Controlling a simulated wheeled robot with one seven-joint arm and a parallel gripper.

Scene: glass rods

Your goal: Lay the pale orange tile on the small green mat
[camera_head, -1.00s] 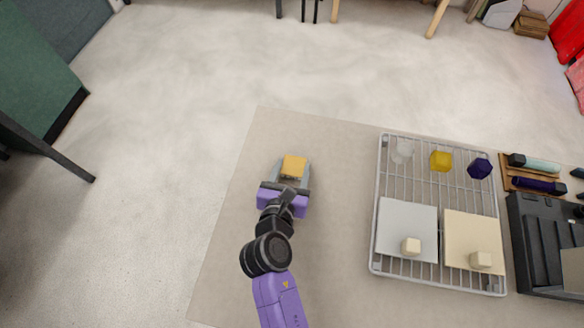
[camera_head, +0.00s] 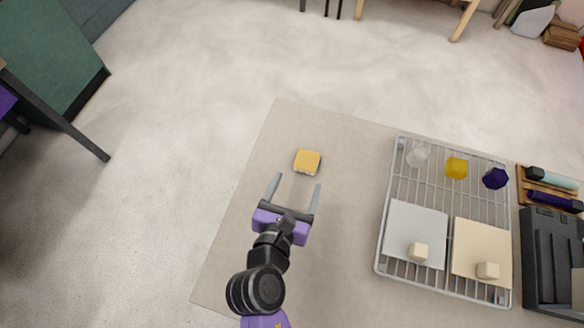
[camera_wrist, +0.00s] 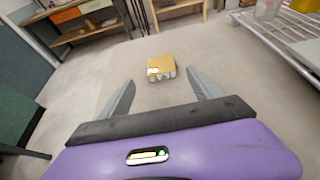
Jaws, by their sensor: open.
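A pale cream-orange tile (camera_head: 467,262) with a small knob (camera_head: 488,270) lies flat on the wire rack, at its near right. A small orange-topped block (camera_head: 307,159) with pale sides sits on the table, far left of the rack; it also shows in the wrist view (camera_wrist: 161,66). My gripper (camera_head: 298,181) is open and empty, on the near side of the block and apart from it. In the wrist view its fingers (camera_wrist: 160,84) are spread wide with the block beyond them. I see no green mat in these views.
The wire rack (camera_head: 387,222) also holds a pale grey tile (camera_head: 414,225) with a knob, plus clear, yellow and dark purple pieces along its far side. A dark grey device (camera_head: 545,262) and rods on a wooden holder stand at right.

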